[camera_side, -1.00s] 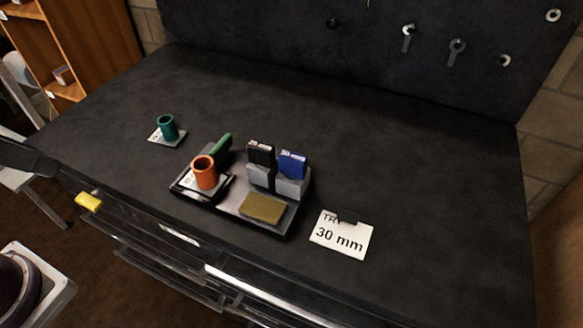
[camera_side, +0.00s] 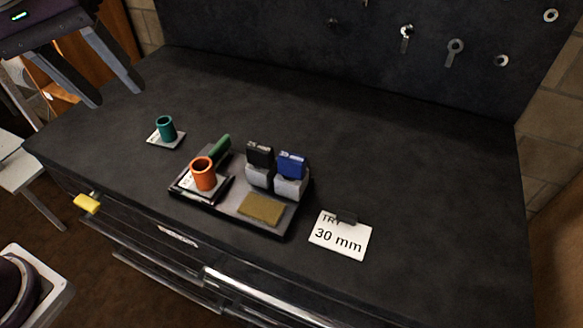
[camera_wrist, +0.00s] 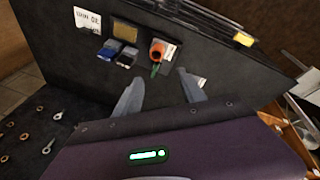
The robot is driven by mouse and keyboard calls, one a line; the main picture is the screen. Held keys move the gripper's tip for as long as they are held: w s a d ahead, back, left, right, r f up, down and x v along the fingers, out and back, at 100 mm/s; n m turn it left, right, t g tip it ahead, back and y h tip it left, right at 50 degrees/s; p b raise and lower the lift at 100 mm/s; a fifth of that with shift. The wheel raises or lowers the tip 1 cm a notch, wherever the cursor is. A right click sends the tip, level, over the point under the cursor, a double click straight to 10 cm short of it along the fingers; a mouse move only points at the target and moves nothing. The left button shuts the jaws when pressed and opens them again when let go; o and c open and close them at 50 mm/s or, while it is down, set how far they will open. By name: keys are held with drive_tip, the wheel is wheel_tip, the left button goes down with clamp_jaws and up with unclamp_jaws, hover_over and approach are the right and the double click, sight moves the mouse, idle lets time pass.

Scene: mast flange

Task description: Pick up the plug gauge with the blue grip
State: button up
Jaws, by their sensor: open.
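The plug gauge with the blue grip (camera_side: 292,164) stands in a grey holder at the right of a dark tray (camera_side: 238,217). It also shows in the wrist view (camera_wrist: 126,58). A similar gauge with a black grip (camera_side: 260,155) stands just left of it. My gripper (camera_side: 115,96) is at the upper left in the side view, above the bench, open and empty, well apart from the gauges. Its two fingers also show in the wrist view (camera_wrist: 161,76), pointing toward the tray.
The tray also carries an orange cup (camera_side: 204,174), a green-handled item (camera_side: 219,147) and an olive pad (camera_side: 262,209). A teal cup (camera_side: 166,128) stands left of it. A "30 mm" card (camera_side: 340,238) lies right. The bench's right and back are clear.

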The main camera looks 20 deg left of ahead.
drive_tip(key=w+d+f+n+g, duration=0.2)
drive_tip(key=w+d+f+n, duration=0.3)
drive_tip(key=w+d, duration=0.45)
drive_tip(key=n+g, duration=0.1)
drive_tip(key=n, duration=0.5)
hover_over(292, 156)
drive_tip(key=shift+y, duration=0.4)
drive_tip(key=f, duration=0.8)
drive_tip(key=shift+s+f, duration=0.15)
drive_tip(key=shift+s, duration=0.25)
drive_tip(key=f, duration=0.7)
drive_tip(key=shift+w, duration=0.35)
drive_tip(key=shift+r, duration=0.1)
clamp_jaws()
